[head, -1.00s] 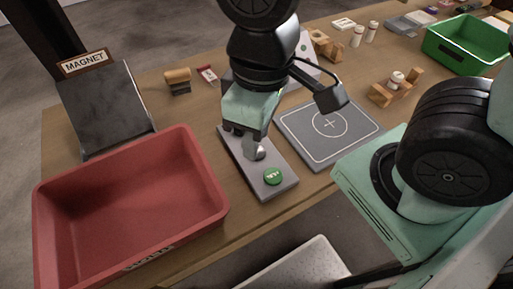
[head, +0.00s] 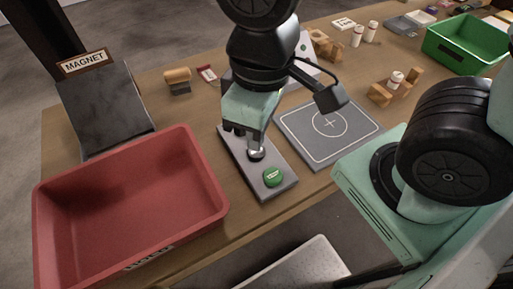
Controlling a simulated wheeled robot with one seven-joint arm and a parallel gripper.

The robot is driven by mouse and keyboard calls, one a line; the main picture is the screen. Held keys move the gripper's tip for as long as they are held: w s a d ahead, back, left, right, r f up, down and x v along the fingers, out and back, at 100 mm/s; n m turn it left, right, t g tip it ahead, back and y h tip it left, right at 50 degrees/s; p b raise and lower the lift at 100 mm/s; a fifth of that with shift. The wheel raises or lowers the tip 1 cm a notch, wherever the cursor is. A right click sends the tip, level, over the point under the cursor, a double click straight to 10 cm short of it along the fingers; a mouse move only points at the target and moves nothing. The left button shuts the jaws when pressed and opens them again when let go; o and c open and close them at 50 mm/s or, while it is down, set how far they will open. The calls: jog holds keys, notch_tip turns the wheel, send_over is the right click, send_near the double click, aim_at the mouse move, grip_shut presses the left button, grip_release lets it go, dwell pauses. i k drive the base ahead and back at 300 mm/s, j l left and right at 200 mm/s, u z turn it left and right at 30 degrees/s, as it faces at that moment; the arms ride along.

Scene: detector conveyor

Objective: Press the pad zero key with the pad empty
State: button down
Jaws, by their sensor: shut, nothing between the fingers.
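A grey key plate (head: 277,192) lies on the table with a round green key (head: 273,177) near its front end. Behind the green key is a second round key (head: 257,153), pale or metallic, partly hidden by my gripper. My gripper (head: 256,148) is shut and empty, pointing down with its fingertips at this second key. I cannot tell for certain whether they touch it. The lettering on the keys is too small to read. The grey pad (head: 356,136) with a white circle and cross is empty, to the right of the key plate.
A red bin (head: 130,200) stands left of the key plate, with a dark slanted chute marked MAGNET (head: 105,105) behind it. Wooden holders (head: 380,94), white bottles (head: 372,32) and a green bin (head: 468,45) are at the back right. My arm blocks part of the view.

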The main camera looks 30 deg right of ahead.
aim_at(255, 156)
jog(key=z, duration=1.1)
jog(key=k+j, duration=0.35)
jog(key=j, duration=0.15)
jog(key=k+j, duration=0.35)
jog(key=j, duration=0.15)
jog(key=k+j+z, duration=0.1)
jog(key=k+j, duration=0.25)
jog(key=j, duration=0.15)
